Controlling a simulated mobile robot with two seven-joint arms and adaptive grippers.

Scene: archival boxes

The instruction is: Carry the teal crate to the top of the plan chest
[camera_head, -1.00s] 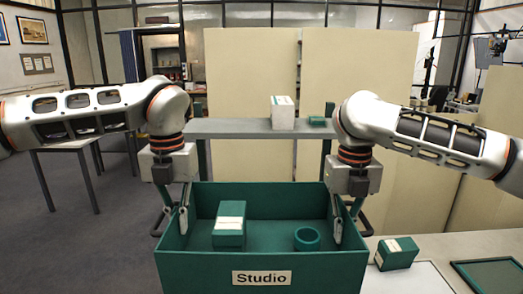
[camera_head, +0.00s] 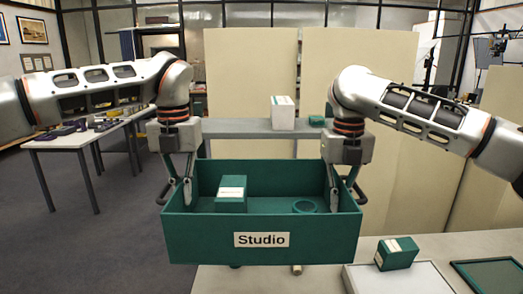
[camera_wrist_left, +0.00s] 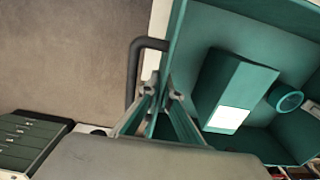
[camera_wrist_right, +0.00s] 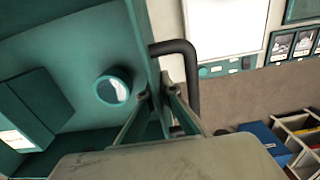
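The teal crate (camera_head: 200,249) with the label "Studio" hangs level in front of me, above the pale surface at the bottom. Inside it are a teal box (camera_head: 231,203) with a white label and a teal ring-shaped cup (camera_head: 304,207). My left gripper (camera_head: 181,190) is closed on its left wall; the left wrist view shows the fingers (camera_wrist_left: 164,97) astride that wall beside a dark handle. My right gripper (camera_head: 340,198) is closed on the right wall, also by a dark handle (camera_wrist_right: 180,48). I cannot tell which surface is the plan chest.
A grey raised surface (camera_head: 240,126) behind the crate bears a white box (camera_head: 283,113) and a small green box (camera_head: 316,121). A pale worktop (camera_head: 450,247) at lower right bears a teal box (camera_head: 396,254) and framed trays. A table (camera_head: 80,140) stands left.

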